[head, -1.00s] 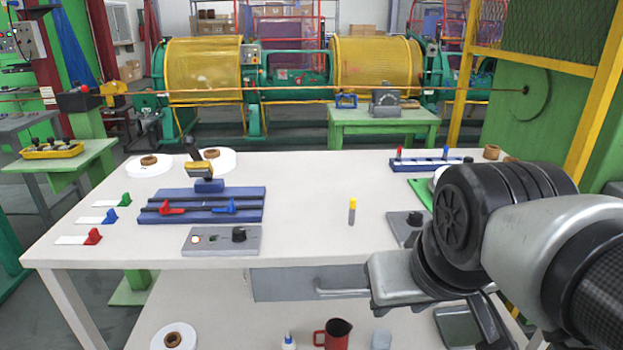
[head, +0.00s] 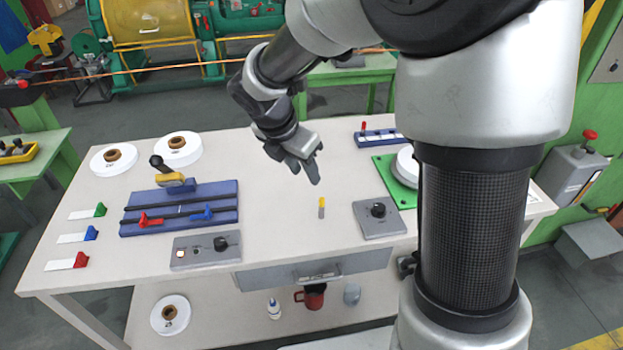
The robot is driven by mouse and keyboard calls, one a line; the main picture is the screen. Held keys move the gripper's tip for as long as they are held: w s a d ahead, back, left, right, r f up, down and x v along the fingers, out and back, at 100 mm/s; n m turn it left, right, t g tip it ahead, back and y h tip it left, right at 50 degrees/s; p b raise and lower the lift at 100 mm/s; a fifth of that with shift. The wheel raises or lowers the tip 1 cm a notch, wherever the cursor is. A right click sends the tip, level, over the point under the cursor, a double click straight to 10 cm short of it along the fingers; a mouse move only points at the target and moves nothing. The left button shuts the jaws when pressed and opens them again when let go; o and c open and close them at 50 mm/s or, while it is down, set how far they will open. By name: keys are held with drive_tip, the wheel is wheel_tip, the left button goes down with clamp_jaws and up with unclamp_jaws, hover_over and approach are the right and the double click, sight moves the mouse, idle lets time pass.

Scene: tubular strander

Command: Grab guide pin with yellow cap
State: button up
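The guide pin with yellow cap (head: 321,207) stands upright on the white table, a small grey pin with a yellow top, right of the table's middle in the head view. My gripper (head: 308,172) hangs from my arm above the table, up and slightly left of the pin in the picture. It is apart from the pin and holds nothing that I can see. Its fingers point down and to the right; the gap between them is too small to judge.
A blue fixture (head: 180,208) with red and blue clamps lies left on the table. A grey knob box (head: 206,250) is in front of it, and another knob box (head: 379,217) is right of the pin. A green plate (head: 390,178) lies farther right. The table around the pin is clear.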

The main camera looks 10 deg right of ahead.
drive_tip(key=b, duration=0.2)
approach(321, 200)
wheel_tip(321, 200, down, 5)
drive_tip(key=w, duration=0.2)
drive_tip(key=shift+w+d+f+b, duration=0.15)
drive_tip(key=shift+d+f, duration=0.35)
drive_tip(key=shift+f, duration=0.3)
drive_tip(key=shift+w+d+f+b, duration=0.15)
drive_tip(key=shift+d+f, duration=0.4)
drive_tip(key=shift+f, duration=0.3)
drive_tip(key=shift+w+d+f+b, duration=0.15)
drive_tip(key=shift+d+f, duration=0.35)
drive_tip(key=shift+f, duration=0.3)
clamp_jaws()
